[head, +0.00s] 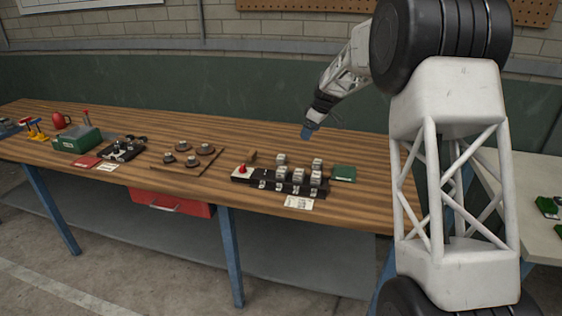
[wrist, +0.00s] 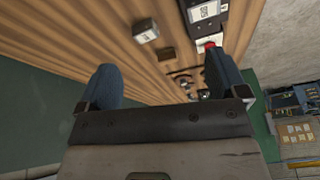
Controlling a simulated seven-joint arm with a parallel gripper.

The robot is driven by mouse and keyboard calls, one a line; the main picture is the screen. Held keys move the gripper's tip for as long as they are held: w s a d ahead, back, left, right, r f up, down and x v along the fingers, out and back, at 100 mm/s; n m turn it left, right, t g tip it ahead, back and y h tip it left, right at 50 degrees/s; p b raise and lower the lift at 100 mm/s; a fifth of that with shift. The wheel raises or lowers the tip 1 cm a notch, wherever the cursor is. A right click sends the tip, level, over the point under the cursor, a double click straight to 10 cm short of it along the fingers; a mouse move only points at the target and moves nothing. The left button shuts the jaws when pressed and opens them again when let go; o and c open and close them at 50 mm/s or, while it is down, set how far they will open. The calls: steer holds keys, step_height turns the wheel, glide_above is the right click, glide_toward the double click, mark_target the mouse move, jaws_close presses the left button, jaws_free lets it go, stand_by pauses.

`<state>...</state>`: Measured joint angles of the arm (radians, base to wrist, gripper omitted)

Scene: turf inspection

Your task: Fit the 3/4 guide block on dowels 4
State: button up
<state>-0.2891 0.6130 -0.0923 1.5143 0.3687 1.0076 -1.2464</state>
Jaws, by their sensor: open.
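Several grey guide blocks (head: 298,176) stand in and around a dark fixture (head: 273,187) on the bench in the head view. Small tags run along its front, but their marks are too small to read. One grey block (wrist: 145,30) with a pale marked top sits on bare wood in the wrist view. Another labelled block or plate (wrist: 208,10) shows at the top edge there. I cannot tell which block is the 3/4 one, and dowels 4 are not distinguishable. My gripper (head: 307,131) hangs above and behind the fixture; its fingers (wrist: 162,84) are apart and empty.
A red knob (head: 242,170) rises at the fixture's left end. A green box (head: 343,173) lies at its right. A board with round dark parts (head: 187,154) and a green case (head: 78,140) stand farther left. Bare wood lies behind the fixture.

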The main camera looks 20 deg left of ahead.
mark_target(281, 157)
steer(key=w+a+f+n, duration=0.3)
steer(key=w+a+f, duration=0.4)
steer(key=a+f, duration=0.3)
steer(key=shift+w+a+f+g+y, duration=0.2)
steer(key=shift+w+f+g+y, duration=0.15)
steer(key=shift+f, duration=0.25)
steer(key=shift+x, duration=1.3)
steer(key=shift+f, duration=0.1)
steer(key=shift+x, duration=2.5)
steer(key=shift+s+a, duration=0.1)
steer(key=shift+c, duration=0.4)
steer(key=c, duration=1)
